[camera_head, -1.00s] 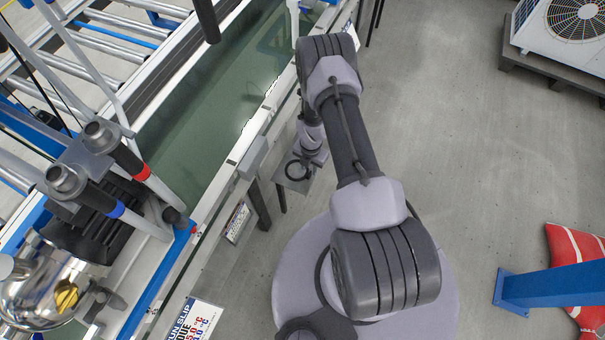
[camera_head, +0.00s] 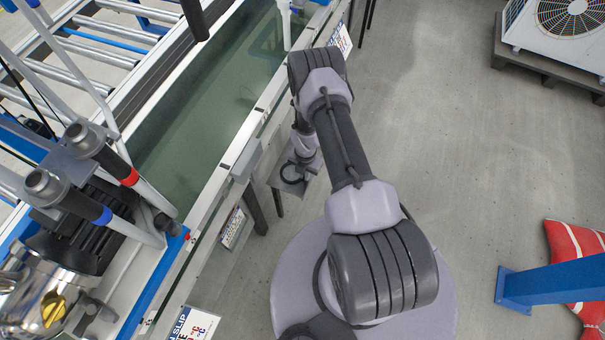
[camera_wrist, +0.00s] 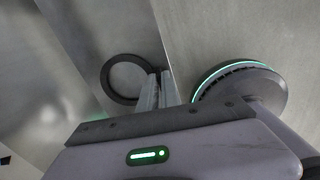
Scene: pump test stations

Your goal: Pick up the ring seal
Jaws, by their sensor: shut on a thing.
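The ring seal is a thin black ring. In the wrist view the ring seal (camera_wrist: 105,82) is just left of my fingertips, and its right edge is between the closed fingers. My gripper (camera_wrist: 158,86) is shut on that edge. In the head view the dark ring (camera_head: 283,178) shows small beside the bench, below my forearm. My gripper (camera_head: 303,168) is partly hidden there by the arm. A small grey plate (camera_head: 297,189) shows beneath the ring; I cannot tell whether they touch.
A long bench with a green top (camera_head: 200,130) runs along the left of my arm. A fan unit (camera_head: 560,30) is at the far right. Open floor between.

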